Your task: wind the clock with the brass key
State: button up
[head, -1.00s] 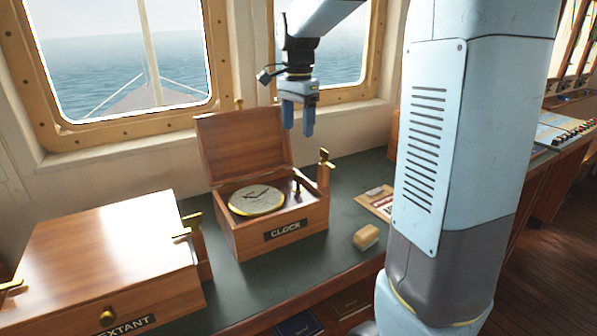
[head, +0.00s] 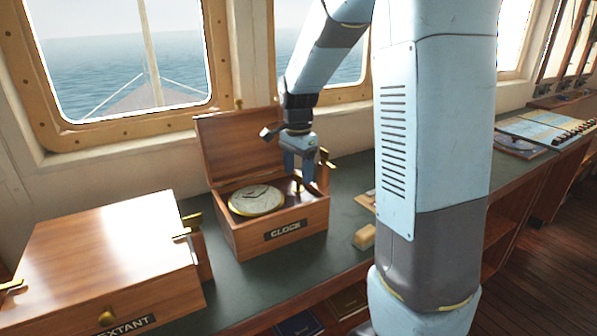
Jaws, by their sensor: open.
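The clock (head: 256,200) lies face up with a pale dial and brass rim inside an open wooden box (head: 247,240) labelled CLOCK. The box's lid (head: 240,148) stands raised at the back. My gripper (head: 299,174) points down over the right part of the box, to the right of the dial. Its fingers are apart. A small dark and brass piece (head: 298,187) shows just below the fingertips; it may be the brass key, but it is too small and partly covered to tell. I cannot tell whether the fingers touch it.
A closed wooden SEXTANT box (head: 110,250) stands at the left. A brass-topped wooden post (head: 325,165) rises at the clock box's right side, close to my gripper. A tan block (head: 364,237) lies to the right on the dark green counter (head: 245,280). Windows are behind.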

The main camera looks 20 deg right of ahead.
jog(key=shift+f, duration=0.35)
jog(key=shift+c, duration=0.2)
jog(key=c, duration=1)
jog(key=shift+n, duration=0.3)
jog(key=n, duration=0.6)
jog(key=shift+r+n, duration=0.1)
jog(key=shift+n, duration=0.2)
jog(key=n, duration=0.3)
jog(key=shift+n, duration=2.1)
